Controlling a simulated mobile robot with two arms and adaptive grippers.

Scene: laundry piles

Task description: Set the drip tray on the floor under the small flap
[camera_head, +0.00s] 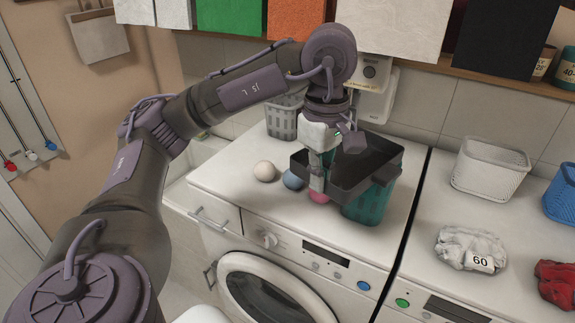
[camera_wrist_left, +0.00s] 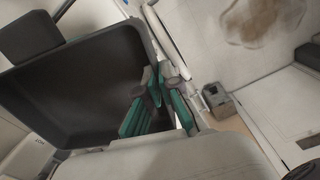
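The drip tray (camera_head: 338,184) is a dark, shallow rectangular pan, held above the top of the left washing machine. It also fills the left of the left wrist view (camera_wrist_left: 75,88). My left gripper (camera_head: 317,178) is shut on the tray's left wall in the head view. Its fingers (camera_wrist_left: 160,97) pinch the rim in the left wrist view. The small flap cannot be made out, and the floor below the machine's front is hardly visible. My right gripper is not in view.
The left washing machine (camera_head: 300,245) has a round door. The right machine bears a white basket (camera_head: 490,167) and laundry.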

